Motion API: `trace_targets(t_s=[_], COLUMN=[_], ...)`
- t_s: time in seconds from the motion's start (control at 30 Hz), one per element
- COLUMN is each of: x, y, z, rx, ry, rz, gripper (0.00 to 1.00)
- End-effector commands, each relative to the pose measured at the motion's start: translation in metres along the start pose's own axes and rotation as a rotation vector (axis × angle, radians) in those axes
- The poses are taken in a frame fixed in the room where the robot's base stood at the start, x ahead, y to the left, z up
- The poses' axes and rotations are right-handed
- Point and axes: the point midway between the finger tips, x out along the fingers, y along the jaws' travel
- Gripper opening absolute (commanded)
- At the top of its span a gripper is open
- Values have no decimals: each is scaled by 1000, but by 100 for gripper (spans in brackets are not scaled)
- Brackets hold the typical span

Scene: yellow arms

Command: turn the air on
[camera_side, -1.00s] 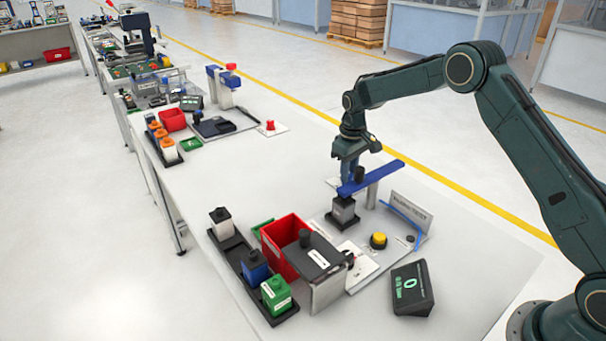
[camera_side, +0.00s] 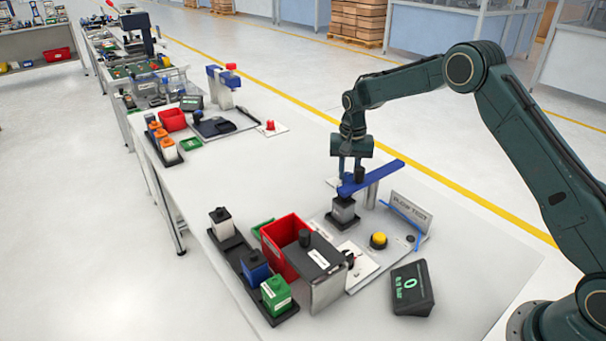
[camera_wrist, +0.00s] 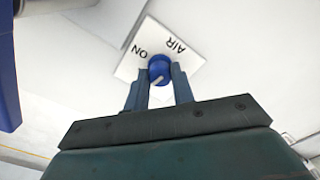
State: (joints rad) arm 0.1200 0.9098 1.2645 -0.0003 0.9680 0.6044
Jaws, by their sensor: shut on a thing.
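The blue air knob (camera_wrist: 159,69) stands on a white plate (camera_wrist: 132,64) marked AIR and ON in the wrist view. It has a pale pointer line across its top. My gripper (camera_wrist: 158,75) is shut on the knob, one finger on each side. In the side view my gripper (camera_side: 350,175) points down behind the blue bar (camera_side: 371,177) of the test station. The knob is hidden there; only an edge of its plate (camera_side: 332,183) shows.
The blue bar sits close to my fingers, above a grey block (camera_side: 343,211). The table's left middle is clear.

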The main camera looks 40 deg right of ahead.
Motion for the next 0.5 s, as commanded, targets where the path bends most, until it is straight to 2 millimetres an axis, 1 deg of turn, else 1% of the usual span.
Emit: trace_targets(t_s=[0.3,0.5], x=[-2,-2], y=[0,-1], z=[-1,-1], rx=[296,452], ry=[3,3], rz=[-2,-3], gripper=[2,2])
